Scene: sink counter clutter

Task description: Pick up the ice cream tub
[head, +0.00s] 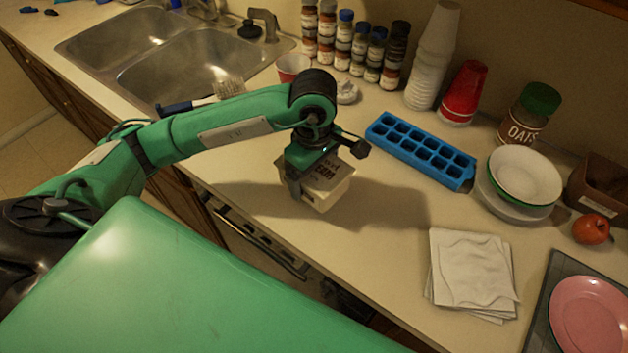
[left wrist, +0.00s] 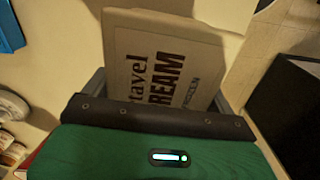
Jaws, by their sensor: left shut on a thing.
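The ice cream tub (head: 333,184) is a cream-coloured box with dark lettering on its lid. It is at the front part of the counter in the head view, with a shadow to its right. My left gripper (head: 308,180) comes down over it and is shut on it. In the left wrist view the tub's lid (left wrist: 165,65) lies between the fingers, with part of its lettering readable. I cannot tell whether the tub touches the counter. My right gripper is not in view.
A blue ice tray (head: 420,150) lies right of the tub, with stacked cups (head: 432,55), an oats jar (head: 528,115) and bowls (head: 525,175) beyond. White napkins (head: 470,272) lie at the front right. The sink (head: 180,65) is at the back left. Counter between tub and napkins is clear.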

